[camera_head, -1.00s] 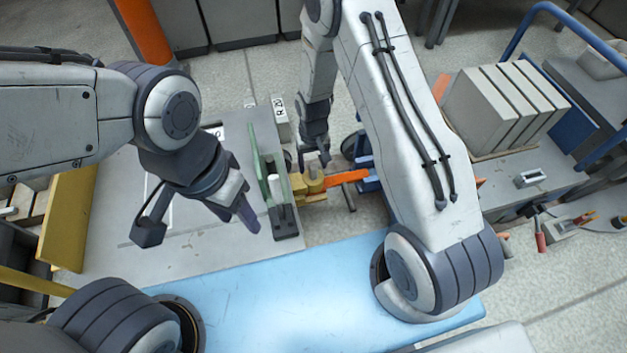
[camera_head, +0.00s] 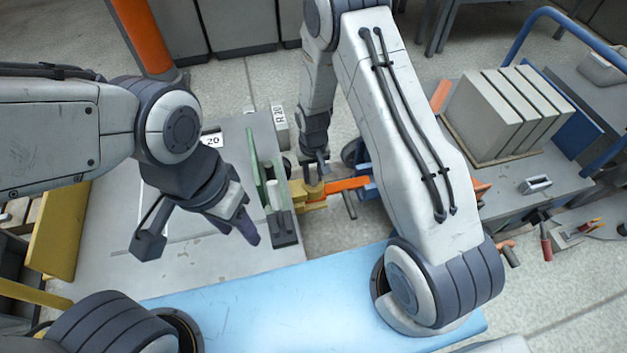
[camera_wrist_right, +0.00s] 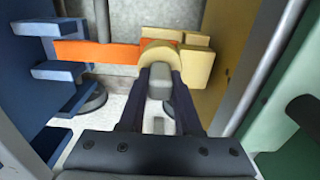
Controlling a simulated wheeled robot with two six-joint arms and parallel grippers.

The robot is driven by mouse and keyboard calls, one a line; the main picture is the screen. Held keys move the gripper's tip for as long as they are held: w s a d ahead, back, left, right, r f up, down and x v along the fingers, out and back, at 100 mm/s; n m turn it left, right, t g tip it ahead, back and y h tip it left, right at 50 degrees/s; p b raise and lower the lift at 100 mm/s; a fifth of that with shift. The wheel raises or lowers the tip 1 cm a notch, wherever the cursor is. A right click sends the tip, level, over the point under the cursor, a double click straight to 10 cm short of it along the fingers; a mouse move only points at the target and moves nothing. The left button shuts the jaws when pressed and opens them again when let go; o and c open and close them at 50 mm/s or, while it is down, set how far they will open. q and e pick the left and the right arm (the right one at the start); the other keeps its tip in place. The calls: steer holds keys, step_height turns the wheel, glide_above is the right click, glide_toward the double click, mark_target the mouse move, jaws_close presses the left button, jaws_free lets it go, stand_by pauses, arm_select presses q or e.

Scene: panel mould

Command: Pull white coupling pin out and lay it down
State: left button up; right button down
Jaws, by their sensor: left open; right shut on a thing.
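My right gripper (camera_head: 318,168) is at the yellow coupling (camera_head: 300,192), where an orange bar (camera_head: 347,184) meets it. In the right wrist view my right gripper (camera_wrist_right: 158,88) has its two dark fingers on either side of a pale grey-white pin (camera_wrist_right: 158,83) and is shut on it. The pin's far end is by the rounded yellow coupling piece (camera_wrist_right: 160,52); I cannot tell how deep it sits there. My left gripper (camera_head: 248,228) is open and empty over the grey plate, left of the green bracket (camera_head: 258,170).
A white cylinder (camera_head: 273,194) stands beside the green bracket. The grey plate (camera_head: 210,252) has free room; a light blue surface (camera_head: 270,310) lies in front. In the wrist view a blue bracket (camera_wrist_right: 60,72) stands left and a green wall (camera_wrist_right: 290,105) right. A cart (camera_head: 510,182) carries grey panels.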

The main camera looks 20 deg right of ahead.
steer(key=shift+r+p, duration=4.65)
steer(key=shift+r, duration=0.35)
steer(key=shift+r, duration=0.1)
step_height(320, 180, up, 4)
steer(key=p, duration=0.4)
